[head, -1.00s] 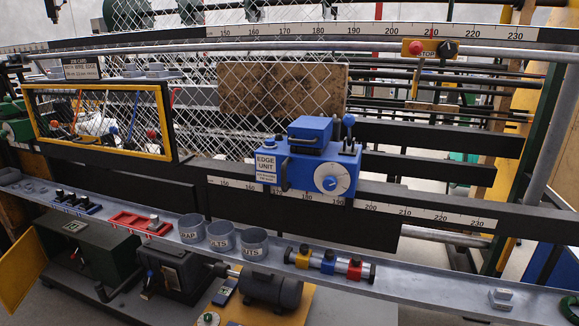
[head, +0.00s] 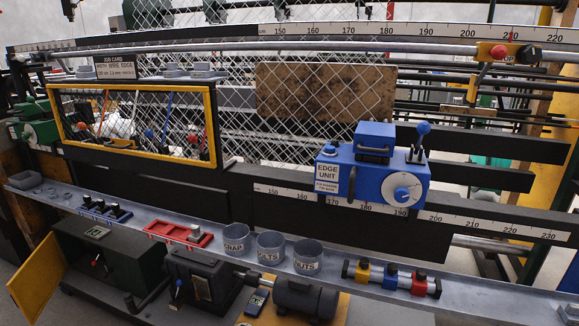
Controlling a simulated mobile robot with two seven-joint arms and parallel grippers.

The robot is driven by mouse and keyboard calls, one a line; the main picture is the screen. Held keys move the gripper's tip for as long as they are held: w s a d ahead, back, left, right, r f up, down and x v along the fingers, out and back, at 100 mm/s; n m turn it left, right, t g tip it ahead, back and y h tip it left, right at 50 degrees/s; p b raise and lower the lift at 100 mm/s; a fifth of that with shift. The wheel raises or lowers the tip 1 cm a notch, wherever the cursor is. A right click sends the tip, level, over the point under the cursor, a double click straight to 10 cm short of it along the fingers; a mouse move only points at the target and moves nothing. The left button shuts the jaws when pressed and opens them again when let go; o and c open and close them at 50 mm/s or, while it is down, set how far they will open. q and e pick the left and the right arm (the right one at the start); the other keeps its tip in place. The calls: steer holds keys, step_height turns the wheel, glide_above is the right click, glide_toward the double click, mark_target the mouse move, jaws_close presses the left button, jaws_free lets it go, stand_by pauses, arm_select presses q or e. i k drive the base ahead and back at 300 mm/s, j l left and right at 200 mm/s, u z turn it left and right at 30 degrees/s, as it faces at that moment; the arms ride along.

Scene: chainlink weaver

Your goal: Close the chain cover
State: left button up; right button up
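No part is labelled as the chain cover. A yellow panel (head: 38,278) stands swung out at the left end of a dark green box (head: 120,258), low at the left. It looks like an open hinged cover; the inside of the box is not visible. A yellow-framed clear window (head: 213,125) is higher up at the left, with several coloured knobs and levers behind it. It appears shut. Neither of my grippers is in view.
A grey shelf (head: 490,290) crosses above the green box, holding grey cups (head: 271,248), a red tray (head: 178,233) and coloured blocks (head: 390,278). The blue edge unit (head: 375,178) sits on a ruled rail. A motor (head: 305,298) stands low at centre.

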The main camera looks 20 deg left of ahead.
mark_target(31, 287)
steer(key=j, duration=0.65)
steer(key=j+u, duration=0.1)
steer(key=j, duration=0.55)
steer(key=i+j, duration=0.1)
steer(key=j, duration=0.55)
steer(key=j+u, duration=0.1)
steer(key=j, duration=0.55)
steer(key=i+j, duration=0.1)
steer(key=j, duration=1.15)
steer(key=i+j+u, duration=0.1)
steer(key=j, duration=0.55)
steer(key=i+j, duration=0.1)
steer(key=j, duration=0.55)
steer(key=j+u, duration=0.15)
steer(key=j, duration=1.55)
steer(key=i, duration=0.05)
